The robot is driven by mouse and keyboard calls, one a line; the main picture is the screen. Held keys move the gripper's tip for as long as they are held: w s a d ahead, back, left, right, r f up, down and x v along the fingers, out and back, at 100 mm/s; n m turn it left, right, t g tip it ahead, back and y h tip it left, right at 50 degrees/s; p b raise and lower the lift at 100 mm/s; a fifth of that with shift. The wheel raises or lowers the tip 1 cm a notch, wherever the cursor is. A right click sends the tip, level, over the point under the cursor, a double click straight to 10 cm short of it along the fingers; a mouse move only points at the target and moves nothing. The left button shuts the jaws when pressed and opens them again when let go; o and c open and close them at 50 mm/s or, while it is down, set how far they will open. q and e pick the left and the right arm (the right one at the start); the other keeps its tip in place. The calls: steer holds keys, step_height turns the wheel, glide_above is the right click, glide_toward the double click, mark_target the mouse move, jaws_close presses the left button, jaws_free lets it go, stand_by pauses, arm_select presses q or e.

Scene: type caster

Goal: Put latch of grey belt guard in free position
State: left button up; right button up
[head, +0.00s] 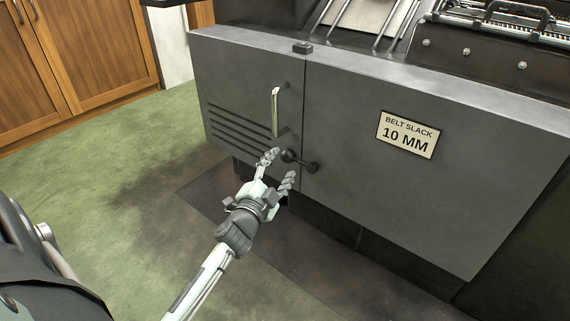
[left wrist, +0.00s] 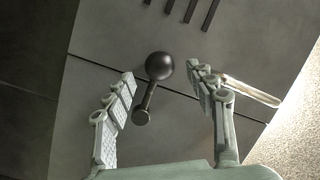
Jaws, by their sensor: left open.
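The grey belt guard (head: 350,90) is a wide metal front with a slotted door on the left and a plain panel on the right. Its latch (head: 300,162) is a dark lever with a ball knob, low at the seam; the knob end points left over the door. In the left wrist view, the latch knob (left wrist: 159,66) shows between the two fingers, with the stem running down and left. My left gripper (head: 279,166) is open in front of the knob, a finger on each side. Contact is not clear. My right gripper is out of view.
A pale upright handle (head: 275,111) is on the door above the latch. A sign (head: 408,134) on the panel reads "BELT SLACK 10 MM". A small dark block (head: 302,47) sits on the top edge. Green floor (head: 120,180) is open at left, before wooden cabinets (head: 75,60).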

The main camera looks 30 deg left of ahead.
arm_select(q)
steer(key=shift+x, duration=1.35)
jaws_close()
